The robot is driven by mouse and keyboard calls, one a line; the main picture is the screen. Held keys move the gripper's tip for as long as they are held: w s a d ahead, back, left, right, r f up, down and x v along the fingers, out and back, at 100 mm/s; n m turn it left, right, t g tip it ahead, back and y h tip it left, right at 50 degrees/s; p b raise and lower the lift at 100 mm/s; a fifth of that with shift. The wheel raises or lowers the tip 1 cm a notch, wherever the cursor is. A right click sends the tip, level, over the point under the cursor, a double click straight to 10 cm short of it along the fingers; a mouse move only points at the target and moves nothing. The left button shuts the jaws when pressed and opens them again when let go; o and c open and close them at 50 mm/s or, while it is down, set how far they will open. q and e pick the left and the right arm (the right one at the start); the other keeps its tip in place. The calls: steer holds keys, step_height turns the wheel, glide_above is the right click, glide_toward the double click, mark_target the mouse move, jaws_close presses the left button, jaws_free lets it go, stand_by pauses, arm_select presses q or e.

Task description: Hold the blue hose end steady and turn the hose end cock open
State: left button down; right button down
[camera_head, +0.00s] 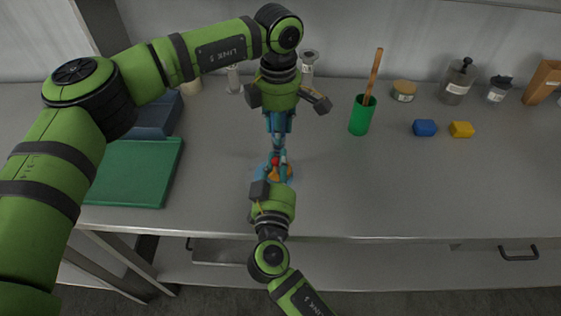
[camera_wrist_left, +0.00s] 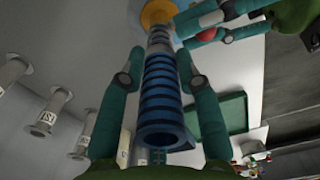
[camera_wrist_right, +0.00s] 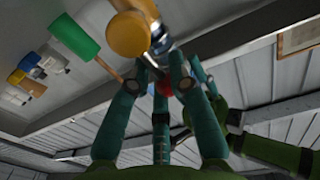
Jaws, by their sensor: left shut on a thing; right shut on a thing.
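The blue ribbed hose end (camera_wrist_left: 160,95) lies between the fingers of my left gripper (camera_wrist_left: 157,83), which is shut on it. In the head view my left gripper (camera_head: 278,132) reaches down over the bench from behind. The cock's red handle (camera_wrist_right: 164,88) sits between the fingertips of my right gripper (camera_wrist_right: 163,82), which is shut on it. The red handle also shows in the head view (camera_head: 275,161), just in front of the left fingertips. An orange round part (camera_wrist_right: 129,35) is close to the cock. The cock's body is mostly hidden by my fingers, so its setting cannot be told.
A green mat (camera_head: 130,172) lies to the left. A green cup (camera_head: 361,117) with a wooden stick, a blue block (camera_head: 424,127) and a yellow block (camera_head: 461,129) stand to the right. Jars line the back wall. The bench's front right is clear.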

steer(key=c, duration=1.1)
jaws_free()
steer(key=s, duration=1.2)
steer(key=shift+a, duration=0.25)
